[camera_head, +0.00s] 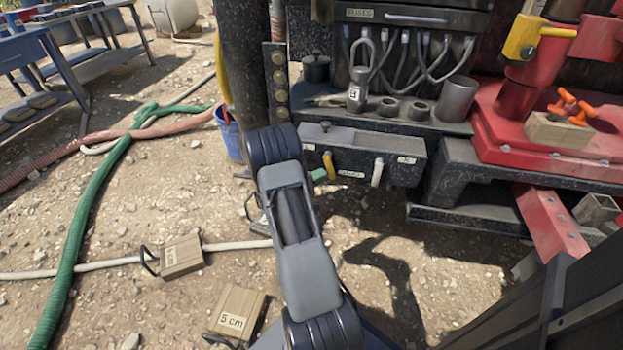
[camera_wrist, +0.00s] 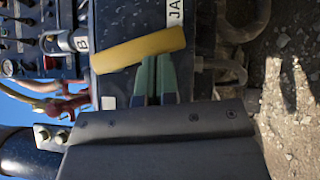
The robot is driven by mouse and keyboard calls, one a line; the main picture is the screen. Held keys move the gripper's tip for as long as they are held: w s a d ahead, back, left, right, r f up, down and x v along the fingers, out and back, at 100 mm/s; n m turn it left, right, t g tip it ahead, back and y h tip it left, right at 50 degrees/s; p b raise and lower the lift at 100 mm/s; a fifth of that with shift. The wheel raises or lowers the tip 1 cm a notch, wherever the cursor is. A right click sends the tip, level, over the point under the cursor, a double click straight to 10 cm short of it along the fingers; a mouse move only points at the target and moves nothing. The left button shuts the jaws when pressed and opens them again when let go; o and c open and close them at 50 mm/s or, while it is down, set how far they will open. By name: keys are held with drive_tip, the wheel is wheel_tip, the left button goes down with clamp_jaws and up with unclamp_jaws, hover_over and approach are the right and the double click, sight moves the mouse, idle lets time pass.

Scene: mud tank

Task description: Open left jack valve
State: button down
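Two lever handles sit on the front of a dark speckled box (camera_head: 345,150) on the tank: a yellow handle (camera_head: 329,165) at left and a white handle (camera_head: 377,173) at right. Both point downward. My gripper (camera_head: 318,175) has green fingers and is just left of the yellow handle. In the wrist view, which is turned sideways, the yellow handle (camera_wrist: 138,48) crosses right at the tips of my gripper (camera_wrist: 155,60). The fingers are close together with only a thin dark gap, and nothing shows between them. Whether the tips touch the handle cannot be told.
A white label reading "JA" (camera_wrist: 175,12) is beside the yellow handle. A blue bucket (camera_head: 229,132) stands left of the box. A dark ledge (camera_head: 465,212) and red equipment (camera_head: 545,110) lie to the right. Hoses (camera_head: 80,220) and wooden blocks (camera_head: 182,257) lie on the gravel.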

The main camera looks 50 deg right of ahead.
sight(333, 178)
drive_tip(key=s+b, duration=0.1)
drive_tip(key=s+d, duration=0.1)
drive_tip(key=s+b, duration=0.1)
drive_tip(key=shift+d+f+b, duration=0.2)
drive_tip(key=shift+d+b, duration=0.05)
drive_tip(key=shift+b, duration=0.1)
drive_tip(key=shift+s+d+n+h, duration=0.2)
drive_tip(key=shift+n+h, duration=0.1)
drive_tip(key=shift+n, duration=0.1)
drive_tip(key=shift+s+r+n+b, duration=0.15)
drive_tip(key=shift+s+n+b, duration=0.05)
drive_tip(key=shift+n+b, duration=0.15)
drive_tip(key=shift+n+h, duration=0.55)
drive_tip(key=shift+h, duration=0.15)
drive_tip(key=shift+s+d+r+b, duration=0.4)
drive_tip(key=shift+s+r, duration=0.25)
drive_tip(key=shift+r, duration=0.05)
drive_tip(key=shift+s+d+r+b, duration=0.35)
drive_tip(key=shift+s+r+b, duration=0.05)
drive_tip(key=shift+s+r, duration=0.25)
drive_tip(key=shift+r, duration=0.1)
